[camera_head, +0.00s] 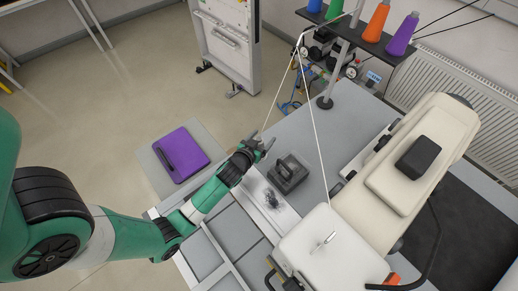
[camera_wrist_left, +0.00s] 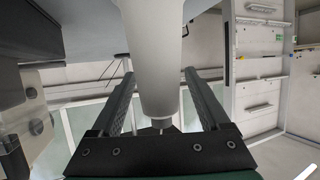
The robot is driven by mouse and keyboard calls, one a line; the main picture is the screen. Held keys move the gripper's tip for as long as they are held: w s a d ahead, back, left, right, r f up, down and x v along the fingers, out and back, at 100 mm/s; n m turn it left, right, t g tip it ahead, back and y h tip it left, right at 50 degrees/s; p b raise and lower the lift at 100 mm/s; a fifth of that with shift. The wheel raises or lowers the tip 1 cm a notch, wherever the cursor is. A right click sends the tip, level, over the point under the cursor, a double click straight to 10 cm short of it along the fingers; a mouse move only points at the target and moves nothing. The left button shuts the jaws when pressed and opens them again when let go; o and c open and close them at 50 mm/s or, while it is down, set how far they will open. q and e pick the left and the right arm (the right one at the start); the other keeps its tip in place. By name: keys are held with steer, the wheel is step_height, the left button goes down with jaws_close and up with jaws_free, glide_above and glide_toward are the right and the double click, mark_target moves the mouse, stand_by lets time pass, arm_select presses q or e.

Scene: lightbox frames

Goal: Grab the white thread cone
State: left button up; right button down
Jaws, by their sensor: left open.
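A pale, tapered body (camera_wrist_left: 152,60) that looks like the white thread cone fills the middle of the left wrist view, its narrow end toward my palm. My left gripper (camera_wrist_left: 158,78) is open, with one finger on each side of it. A gap shows on both sides near the narrow end; contact farther up cannot be told. In the head view my left gripper (camera_head: 262,144) is above the near edge of the grey sewing table (camera_head: 330,112). I cannot make out the white cone in that view. My right gripper is not in view.
Orange (camera_head: 376,22) and purple (camera_head: 402,34) thread cones stand on a dark rack (camera_head: 345,30), with blue and green ones beside them. White thread runs down from the rack. A dark grey block (camera_head: 288,172) and the sewing machine (camera_head: 410,165) lie right of my gripper.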

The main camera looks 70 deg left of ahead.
arm_select(q)
jaws_close()
stand_by(0.4)
steer(key=s+d+r+p, duration=0.3)
steer(key=s+d+r, duration=0.5)
steer(key=s+r, duration=0.3)
step_height(320, 180, up, 2)
steer(key=shift+d, duration=0.4)
